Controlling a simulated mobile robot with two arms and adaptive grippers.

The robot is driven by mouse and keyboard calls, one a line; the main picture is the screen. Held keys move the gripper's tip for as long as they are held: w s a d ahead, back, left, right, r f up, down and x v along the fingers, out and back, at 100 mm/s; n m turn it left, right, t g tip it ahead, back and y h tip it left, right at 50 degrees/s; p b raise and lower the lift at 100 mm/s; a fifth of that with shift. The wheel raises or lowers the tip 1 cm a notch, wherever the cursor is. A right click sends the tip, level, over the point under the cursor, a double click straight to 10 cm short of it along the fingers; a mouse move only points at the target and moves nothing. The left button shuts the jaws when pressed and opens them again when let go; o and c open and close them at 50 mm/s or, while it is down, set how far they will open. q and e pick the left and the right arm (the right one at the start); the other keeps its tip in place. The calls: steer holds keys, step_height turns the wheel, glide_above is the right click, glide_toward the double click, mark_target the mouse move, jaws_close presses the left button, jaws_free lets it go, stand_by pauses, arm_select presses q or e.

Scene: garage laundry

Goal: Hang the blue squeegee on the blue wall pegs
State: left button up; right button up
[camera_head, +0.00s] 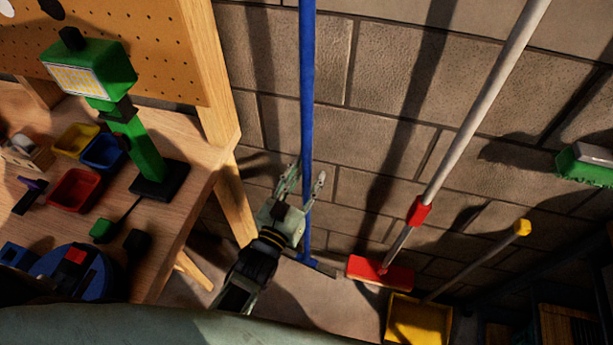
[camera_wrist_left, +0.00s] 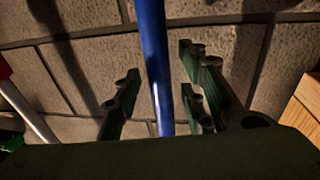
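The blue squeegee (camera_head: 307,85) stands nearly upright against the block wall, its long blue pole running out of the top of the head view. Its dark head (camera_head: 314,265) is low, near the floor. My left gripper (camera_head: 309,170) is at the lower part of the pole, with its fingers apart on either side. In the left wrist view the blue pole (camera_wrist_left: 152,50) passes between the spread fingers (camera_wrist_left: 160,75), with gaps visible on both sides. The blue wall pegs are not visible. My right gripper is not in view.
A wooden workbench (camera_head: 180,215) with a green lamp (camera_head: 135,140) and small bins stands at left. A red-headed broom (camera_head: 380,274), a yellow dustpan (camera_head: 418,322) and a green brush (camera_head: 588,165) are to the right. Bare wall lies between squeegee and broom.

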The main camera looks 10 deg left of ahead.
arm_select(q)
steer(key=shift+s+f, duration=0.15)
steer(key=shift+s, duration=0.05)
steer(key=v, duration=1.1)
steer(key=shift+s+a, duration=0.2)
steer(key=shift+s, duration=0.1)
steer(key=s+a+f+g+y, duration=0.1)
steer(key=s+f+g, duration=0.3)
steer(key=f, duration=1)
steer(key=s+a+f+g, duration=0.1)
steer(key=s+f+g, duration=0.3)
steer(key=f, duration=1.1)
steer(key=s+a+f+g+y, duration=0.1)
steer(key=s+a+f+g, duration=0.2)
steer(key=s+f, duration=0.5)
steer(key=s+a+f+g+y, duration=0.1)
steer(key=s+a+f+g, duration=0.3)
steer(key=s+f, duration=0.5)
steer(key=s+g, duration=0.2)
steer(key=s, duration=0.4)
steer(key=shift+s+a+f+y, duration=0.25)
steer(key=shift+s+a+y, duration=0.05)
steer(key=shift+a+y, duration=0.1)
